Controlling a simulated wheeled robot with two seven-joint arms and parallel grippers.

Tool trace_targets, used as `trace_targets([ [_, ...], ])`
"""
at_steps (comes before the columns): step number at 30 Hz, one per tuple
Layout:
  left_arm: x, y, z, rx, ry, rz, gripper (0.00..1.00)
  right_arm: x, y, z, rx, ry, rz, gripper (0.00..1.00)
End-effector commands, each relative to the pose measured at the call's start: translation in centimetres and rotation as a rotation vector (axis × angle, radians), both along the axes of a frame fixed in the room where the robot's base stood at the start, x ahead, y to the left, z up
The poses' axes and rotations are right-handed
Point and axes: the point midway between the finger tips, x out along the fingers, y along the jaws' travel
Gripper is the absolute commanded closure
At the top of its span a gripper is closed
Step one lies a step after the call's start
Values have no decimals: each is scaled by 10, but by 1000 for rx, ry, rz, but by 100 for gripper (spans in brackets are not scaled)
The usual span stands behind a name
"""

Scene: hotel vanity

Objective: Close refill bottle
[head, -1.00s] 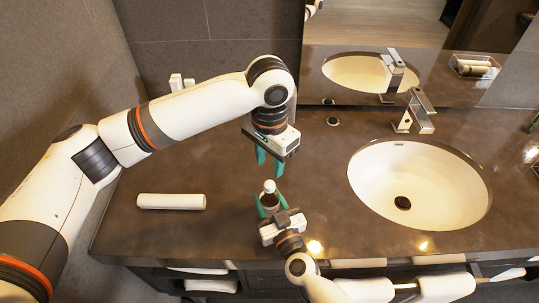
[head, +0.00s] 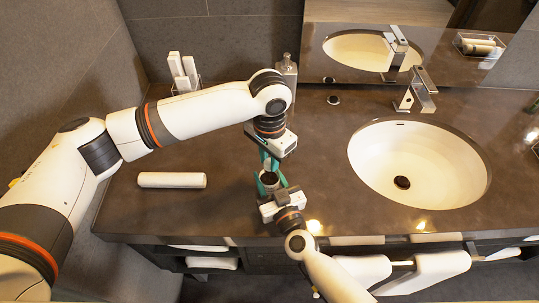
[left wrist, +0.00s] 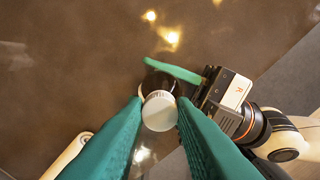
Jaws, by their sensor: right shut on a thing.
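The refill bottle (head: 269,179) is a small dark bottle held upright just above or on the counter. My right gripper (head: 270,186) is shut on its body from the front. The bottle's white cap (left wrist: 158,112) shows in the left wrist view, with the dark bottle (left wrist: 157,82) behind it. My left gripper (head: 268,161) points down over the bottle. Its green fingers (left wrist: 158,108) stand on either side of the cap with narrow gaps, and look open. In the head view the fingers largely hide the cap, so its seating on the neck is unclear.
A white rolled towel (head: 172,180) lies on the dark counter (head: 225,215) to the left. The sink (head: 418,165) and faucet (head: 416,90) are to the right. A dispenser bottle (head: 287,72) and a holder with white items (head: 183,72) stand at the back.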

Motion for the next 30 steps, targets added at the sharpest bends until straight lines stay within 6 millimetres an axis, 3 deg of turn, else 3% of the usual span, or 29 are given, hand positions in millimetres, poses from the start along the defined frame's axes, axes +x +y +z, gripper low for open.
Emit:
trace_targets([
  [1, 0, 0, 0, 0, 0, 0, 89, 0, 0, 1, 0, -1, 0, 100],
  [3, 0, 0, 0, 0, 0, 0, 100, 0, 0, 1, 0, -1, 0, 100],
  [12, 0, 0, 0, 1, -1, -7, 100, 0, 0, 0, 0, -1, -1, 100],
  [13, 0, 0, 0, 1, -1, -7, 73, 0, 0, 0, 0, -1, -1, 100],
  [17, 0, 0, 0, 1, -1, -7, 52, 0, 0, 0, 0, -1, -1, 100],
  [26, 0, 0, 2, 0, -1, -7, 52, 0, 0, 1, 0, -1, 0, 100],
  [30, 1, -1, 16, -3, -3, -8, 52, 0, 0, 1, 0, -1, 0, 100],
])
